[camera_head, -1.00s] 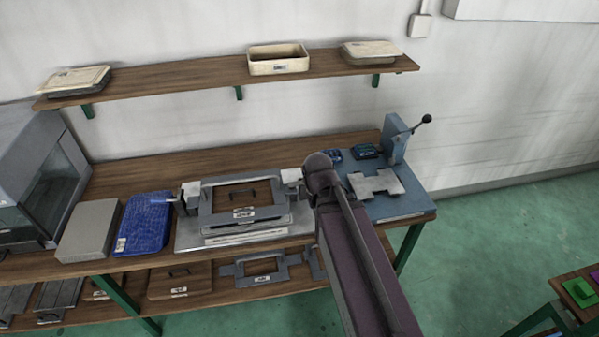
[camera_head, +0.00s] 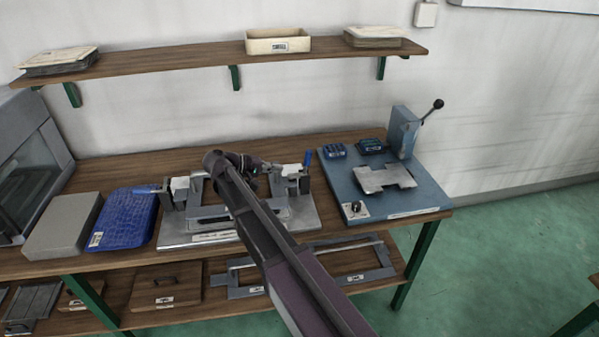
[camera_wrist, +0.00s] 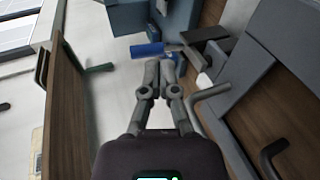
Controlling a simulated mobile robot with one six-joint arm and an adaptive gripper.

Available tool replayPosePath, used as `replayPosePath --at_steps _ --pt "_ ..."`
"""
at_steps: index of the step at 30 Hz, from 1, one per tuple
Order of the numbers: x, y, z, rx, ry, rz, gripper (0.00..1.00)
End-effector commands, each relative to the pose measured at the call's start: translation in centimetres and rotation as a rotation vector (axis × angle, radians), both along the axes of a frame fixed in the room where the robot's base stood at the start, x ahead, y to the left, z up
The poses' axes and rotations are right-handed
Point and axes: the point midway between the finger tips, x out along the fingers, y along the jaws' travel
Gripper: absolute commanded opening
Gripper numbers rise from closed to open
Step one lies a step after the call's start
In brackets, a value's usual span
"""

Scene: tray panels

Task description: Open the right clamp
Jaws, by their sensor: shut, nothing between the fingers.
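The right clamp (camera_head: 293,178) is on the right end of the grey fixture (camera_head: 304,216). Its blue handle (camera_head: 307,158) points up. In the wrist view the blue handle (camera_wrist: 147,49) lies across the picture just beyond my fingertips, with the dark clamp arm (camera_wrist: 185,48) beside it. My gripper (camera_wrist: 167,60) is shut and empty, close to the handle; I cannot tell whether they touch. In the head view my gripper (camera_head: 268,172) is left of the right clamp, partly hidden by my arm. The left clamp (camera_head: 180,190) has its blue handle (camera_head: 148,189) pointing outward to the left.
A blue press (camera_head: 402,190) with a black-knobbed lever stands right of the fixture. A blue mat (camera_head: 125,218) and grey box (camera_head: 62,225) lie left. A wall shelf (camera_head: 200,66) runs behind.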

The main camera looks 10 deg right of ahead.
Motion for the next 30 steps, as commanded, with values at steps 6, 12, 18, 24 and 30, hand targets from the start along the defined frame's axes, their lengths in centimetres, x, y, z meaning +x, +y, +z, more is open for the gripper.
replayPosePath --at_steps 6,12,18,24,30 --pt "2.8 4.2 0.0 -0.159 -0.065 0.023 0.0" --pt "3.2 5.4 0.5 -0.208 -0.087 0.027 0.0" --pt "3.1 5.3 0.6 -0.209 -0.087 0.027 0.0" --pt "3.2 5.2 0.6 -0.208 -0.087 0.027 0.0" --pt "3.3 4.2 0.4 -0.208 -0.087 0.027 0.0"
